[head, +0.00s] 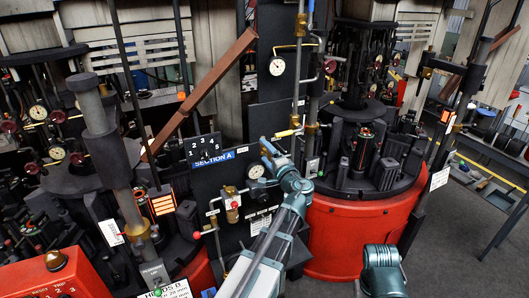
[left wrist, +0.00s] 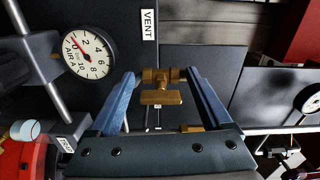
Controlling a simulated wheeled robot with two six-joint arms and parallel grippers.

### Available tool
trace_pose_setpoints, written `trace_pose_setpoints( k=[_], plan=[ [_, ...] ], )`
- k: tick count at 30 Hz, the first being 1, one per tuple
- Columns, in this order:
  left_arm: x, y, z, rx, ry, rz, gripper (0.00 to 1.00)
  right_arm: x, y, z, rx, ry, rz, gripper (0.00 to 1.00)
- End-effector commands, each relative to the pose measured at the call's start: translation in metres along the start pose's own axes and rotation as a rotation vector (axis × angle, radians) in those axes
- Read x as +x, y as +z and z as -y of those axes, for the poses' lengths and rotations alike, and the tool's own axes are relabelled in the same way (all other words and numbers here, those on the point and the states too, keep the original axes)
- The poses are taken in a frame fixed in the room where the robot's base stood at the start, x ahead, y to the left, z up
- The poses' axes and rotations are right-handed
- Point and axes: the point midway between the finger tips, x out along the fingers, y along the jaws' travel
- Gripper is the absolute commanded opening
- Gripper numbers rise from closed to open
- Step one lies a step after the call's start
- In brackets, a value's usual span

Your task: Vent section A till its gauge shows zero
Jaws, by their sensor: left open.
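The black panel with the blue SECTION A sign (head: 213,159) stands in the middle of the head view. My left gripper (head: 270,152) reaches up to this panel from below. In the left wrist view its two blue fingers (left wrist: 160,76) are apart, on either side of a brass valve (left wrist: 160,97) with a flat handle; I cannot tell that either finger touches it. A white VENT label (left wrist: 149,25) is beyond the valve. A round white gauge marked AIR A (left wrist: 85,54) is to the left, its red needle toward the low-number end; the exact reading is unclear. My right gripper is out of view.
A red rotary base (head: 350,232) with dark moulds stands right of the panel. Thin upright pipes and another gauge (head: 277,66) are above my gripper. A brown slanted bar (head: 200,90) crosses upper left. Open grey floor (head: 460,245) lies at right.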

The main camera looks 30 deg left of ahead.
Motion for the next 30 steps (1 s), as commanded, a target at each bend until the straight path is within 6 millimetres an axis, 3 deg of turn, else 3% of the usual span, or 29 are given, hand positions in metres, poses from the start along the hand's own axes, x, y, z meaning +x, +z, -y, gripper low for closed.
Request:
trace_pose_setpoints(
  k=[9,15,21,30],
  plan=[
    [-0.071,0.001,0.000,0.000,0.001,-0.006,0.82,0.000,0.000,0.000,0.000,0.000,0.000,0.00],
    [-0.105,0.001,0.000,-0.001,0.001,-0.005,0.82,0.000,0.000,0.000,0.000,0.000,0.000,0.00],
    [-0.123,0.001,0.000,-0.001,0.001,-0.002,0.82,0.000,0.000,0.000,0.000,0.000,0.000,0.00],
    [-0.126,0.000,0.000,-0.001,0.001,-0.001,0.82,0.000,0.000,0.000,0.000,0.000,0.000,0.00]
  ],
)
